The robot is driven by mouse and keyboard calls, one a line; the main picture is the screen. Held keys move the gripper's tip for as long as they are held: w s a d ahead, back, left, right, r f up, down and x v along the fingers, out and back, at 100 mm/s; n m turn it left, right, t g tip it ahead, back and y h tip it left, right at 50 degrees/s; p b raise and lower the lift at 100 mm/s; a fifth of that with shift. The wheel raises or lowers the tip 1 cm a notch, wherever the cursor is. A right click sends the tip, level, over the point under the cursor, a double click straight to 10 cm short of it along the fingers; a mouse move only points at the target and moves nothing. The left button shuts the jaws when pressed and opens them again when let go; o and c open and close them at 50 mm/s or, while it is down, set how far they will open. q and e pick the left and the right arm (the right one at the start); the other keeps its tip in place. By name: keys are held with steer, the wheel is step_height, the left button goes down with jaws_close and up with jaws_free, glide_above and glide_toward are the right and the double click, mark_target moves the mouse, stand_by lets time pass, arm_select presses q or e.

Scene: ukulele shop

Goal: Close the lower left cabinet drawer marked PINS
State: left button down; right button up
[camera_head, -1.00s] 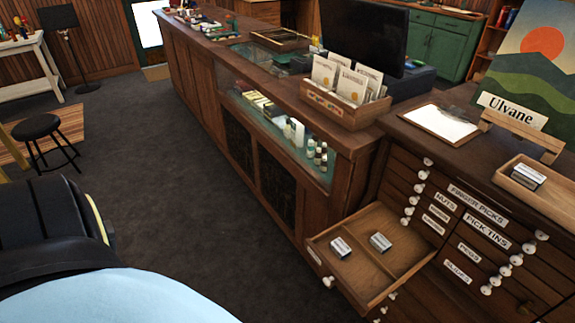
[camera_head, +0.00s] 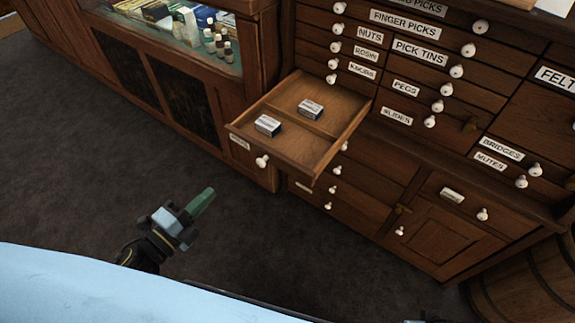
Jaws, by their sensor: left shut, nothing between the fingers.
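A wooden drawer (camera_head: 318,143) stands pulled out from the left column of the cabinet. Its front carries a small label (camera_head: 240,142), too slanted to read for sure, and a white knob (camera_head: 262,161). Two small boxes lie inside, one in each visible compartment: a nearer box (camera_head: 267,126) and a farther box (camera_head: 311,109). My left gripper (camera_head: 203,203) is shut and empty, in front of and below the drawer front, apart from it. A small dark part at the bottom edge seems to be my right gripper (camera_head: 428,320); its fingers are cut off.
The cabinet (camera_head: 455,110) has several shut drawers with white knobs. A lower door (camera_head: 440,232) is shut. A glass-fronted counter (camera_head: 185,75) stands close to the open drawer's left. A wooden barrel (camera_head: 525,285) is at lower right. The dark floor (camera_head: 90,170) before the drawer is clear.

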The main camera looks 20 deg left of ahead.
arm_select(q)
steer(key=b, duration=0.2)
glide_toward(254, 149)
steer(key=shift+m, duration=0.4)
steer(key=x, duration=0.5)
steer(key=shift+w+d+f, duration=0.1)
steer(key=shift+w, duration=0.25)
steer(key=shift+w+d, duration=0.2)
steer(key=shift+w, duration=0.3)
arm_select(e)
steer(key=shift+w+a+r, duration=0.1)
steer(key=shift+a+r, duration=0.2)
steer(key=shift+r, duration=0.5)
steer(key=shift+w+a+r, duration=0.1)
steer(key=shift+a+r, duration=0.2)
steer(key=shift+r, duration=0.45)
steer(key=shift+w+a+r, duration=0.1)
steer(key=shift+a+r, duration=0.2)
steer(key=shift+r, duration=0.5)
